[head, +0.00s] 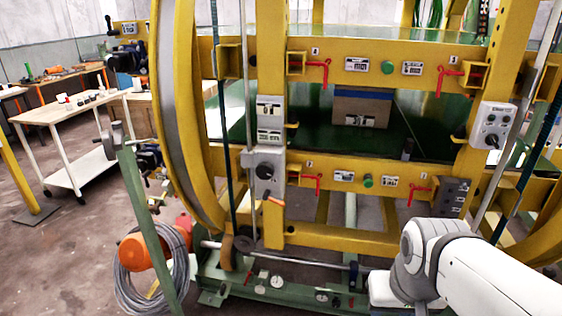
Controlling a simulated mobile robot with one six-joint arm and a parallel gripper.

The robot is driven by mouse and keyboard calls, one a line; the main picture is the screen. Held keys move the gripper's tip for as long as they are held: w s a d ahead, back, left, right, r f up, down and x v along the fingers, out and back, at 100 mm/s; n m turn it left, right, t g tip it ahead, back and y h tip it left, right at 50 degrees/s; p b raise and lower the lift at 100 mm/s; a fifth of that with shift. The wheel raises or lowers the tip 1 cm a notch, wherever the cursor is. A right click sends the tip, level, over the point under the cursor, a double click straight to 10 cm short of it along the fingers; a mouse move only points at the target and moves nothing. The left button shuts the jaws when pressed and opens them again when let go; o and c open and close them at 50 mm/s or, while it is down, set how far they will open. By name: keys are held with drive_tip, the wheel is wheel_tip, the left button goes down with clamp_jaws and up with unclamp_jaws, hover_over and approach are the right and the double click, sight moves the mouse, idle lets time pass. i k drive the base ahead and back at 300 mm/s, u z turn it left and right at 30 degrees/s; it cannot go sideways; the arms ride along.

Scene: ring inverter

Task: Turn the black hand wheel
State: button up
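A round black hand-operated part (265,171) sits on the front of a grey box on the yellow frame's left upright. It is small, and I cannot tell whether it is the hand wheel or a knob. A dark disc (244,243) shows lower down at the foot of the same upright, partly behind other parts. My white and grey arm (500,278) reaches in from the lower right. Its end is cut off or hidden, so my gripper does not show. No contact between my arm and either round part shows.
The large yellow ring machine (350,235) fills the middle and right. Red levers (318,72) and grey control boxes (493,125) stick out from it. A green base with a horizontal bar lies low in front. A coiled cable (150,270), green post and white-legged table (70,115) stand left.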

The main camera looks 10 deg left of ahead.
sight(265, 171)
drive_tip(key=i, duration=0.95)
drive_tip(key=z, duration=0.05)
